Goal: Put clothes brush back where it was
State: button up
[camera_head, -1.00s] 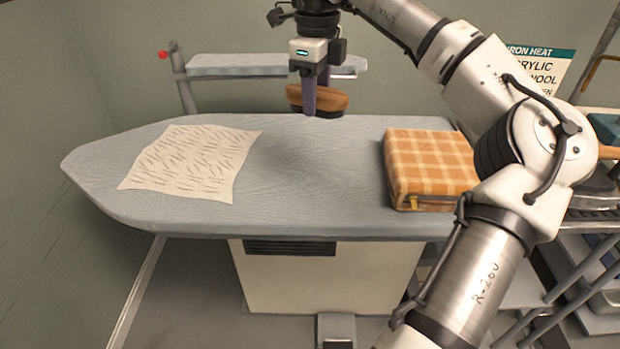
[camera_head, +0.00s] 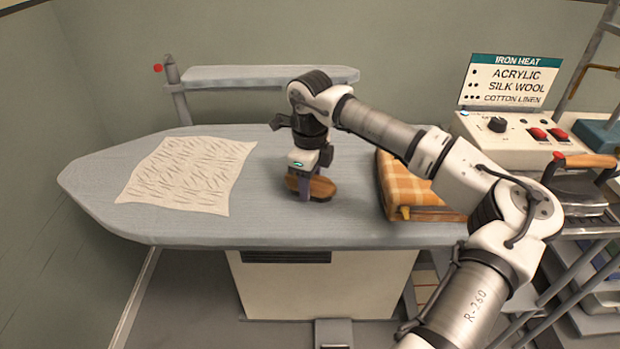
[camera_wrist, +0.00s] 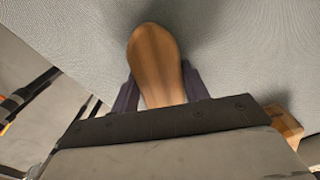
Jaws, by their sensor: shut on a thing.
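The clothes brush (camera_head: 321,188) has a brown wooden body and is between the fingers of my gripper (camera_head: 306,190). My gripper is shut on it, pointing down at the middle of the grey ironing board (camera_head: 290,225). In the wrist view the brush (camera_wrist: 155,60) shows its rounded wooden back between the dark fingers, over the grey board cloth. The brush is at or just above the board; I cannot tell whether it touches. Its underside is hidden.
A cream patterned cloth (camera_head: 190,175) lies on the board's left. A folded orange checked cloth (camera_head: 405,190) lies to the right of the brush, partly behind my arm. A narrow raised shelf (camera_head: 260,76) stands behind. An iron (camera_head: 580,185) and control box (camera_head: 480,145) stand at right.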

jog(key=shift+f, duration=0.25)
jog(key=o, duration=1)
jog(key=shift+r, duration=0.1)
jog(key=shift+c, duration=0.2)
jog(key=shift+r, duration=0.3)
notch_tip(320, 180, up, 12)
jog(key=b, duration=0.1)
jog(key=shift+f+b, duration=0.15)
jog(key=shift+b, duration=0.25)
